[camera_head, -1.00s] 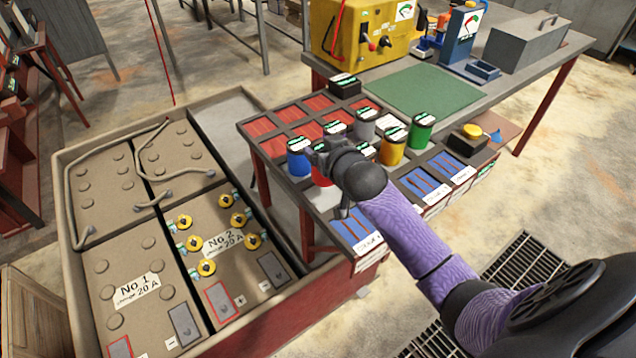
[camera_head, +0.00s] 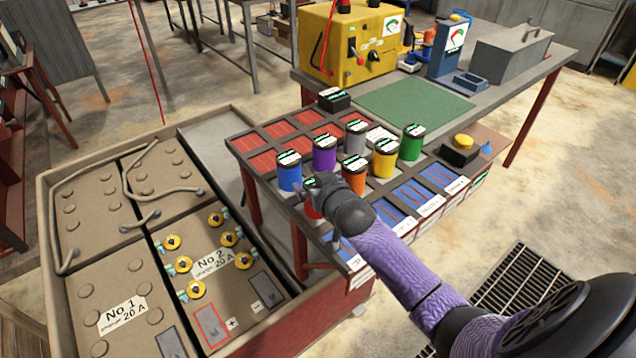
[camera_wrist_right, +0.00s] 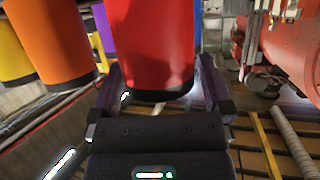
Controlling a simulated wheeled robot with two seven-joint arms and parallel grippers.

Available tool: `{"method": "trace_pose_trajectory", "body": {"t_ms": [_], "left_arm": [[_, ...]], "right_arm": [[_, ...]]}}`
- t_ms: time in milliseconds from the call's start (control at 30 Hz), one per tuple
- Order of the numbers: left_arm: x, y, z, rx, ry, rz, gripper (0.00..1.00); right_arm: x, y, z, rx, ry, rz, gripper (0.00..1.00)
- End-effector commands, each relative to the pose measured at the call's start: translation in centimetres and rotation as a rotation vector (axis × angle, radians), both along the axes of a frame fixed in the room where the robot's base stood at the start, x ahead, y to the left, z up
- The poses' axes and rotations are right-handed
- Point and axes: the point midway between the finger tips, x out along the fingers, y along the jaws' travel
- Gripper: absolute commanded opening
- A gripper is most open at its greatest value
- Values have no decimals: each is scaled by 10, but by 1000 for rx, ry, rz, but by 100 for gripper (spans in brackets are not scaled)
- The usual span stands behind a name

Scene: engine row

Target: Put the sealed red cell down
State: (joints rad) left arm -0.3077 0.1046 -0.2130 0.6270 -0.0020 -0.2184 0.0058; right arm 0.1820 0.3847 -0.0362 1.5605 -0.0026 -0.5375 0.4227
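The red cell (camera_wrist_right: 152,45) fills the upper middle of the right wrist view, upright, between the two fingers of my right gripper (camera_wrist_right: 163,92). The fingers sit close along both its sides, and it looks gripped. In the head view my right gripper (camera_head: 318,190) hides most of the red cell (camera_head: 312,211), beside the blue cell at the near edge of the rack (camera_head: 237,150). I cannot tell whether its base touches the rack. Its seal is not visible. My left gripper is out of view.
Blue (camera_head: 290,177), purple (camera_head: 324,158), grey (camera_head: 355,140), orange (camera_head: 355,182), yellow (camera_head: 384,162) and green (camera_head: 411,145) cells stand close by. Blue slots (camera_head: 408,195) lie to the right. The battery box (camera_head: 215,260) is at left; the bench with its green mat (camera_head: 414,104) is behind.

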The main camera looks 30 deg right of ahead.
Motion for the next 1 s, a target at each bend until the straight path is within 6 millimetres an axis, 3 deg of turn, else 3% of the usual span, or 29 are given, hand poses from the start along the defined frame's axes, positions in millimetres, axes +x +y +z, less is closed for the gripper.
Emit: {"method": "trace_pose_trajectory", "body": {"t_ms": [167, 500, 600, 1000], "left_arm": [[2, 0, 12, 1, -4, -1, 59], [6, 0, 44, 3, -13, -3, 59], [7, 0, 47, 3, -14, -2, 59], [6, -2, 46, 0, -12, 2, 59]], "right_arm": [[-15, 4, 12, 1, 0, 3, 100], [-91, 17, 44, 1, 1, 0, 100], [-103, 19, 48, 1, 0, 0, 100], [-109, 20, 48, 0, -1, -1, 100]]}}
